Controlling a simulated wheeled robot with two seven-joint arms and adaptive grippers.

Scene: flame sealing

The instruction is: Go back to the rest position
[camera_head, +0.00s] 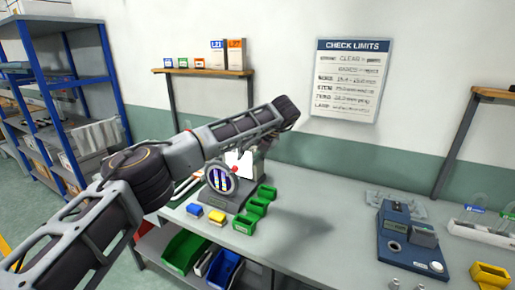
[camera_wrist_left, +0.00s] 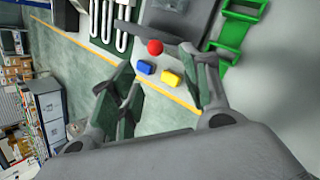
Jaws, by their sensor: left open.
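My left arm comes in from the lower left in the head view and reaches up and right across the bench, above the round-faced device (camera_head: 220,179). I cannot make out its fingers clearly there. In the left wrist view my left gripper (camera_wrist_left: 160,66) has its two fingers spread apart with nothing held between them. A red ball-shaped knob (camera_wrist_left: 155,47), a blue block (camera_wrist_left: 145,68) and a yellow block (camera_wrist_left: 171,77) show beyond the gap between the fingers. My right gripper is not in view.
Green bins (camera_head: 257,207) stand right of the device; the blue block (camera_head: 194,209) and yellow block (camera_head: 217,217) lie in front. A blue instrument (camera_head: 409,246) sits on the right. The bench (camera_head: 320,222) between is clear. Blue shelving (camera_head: 112,72) stands left.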

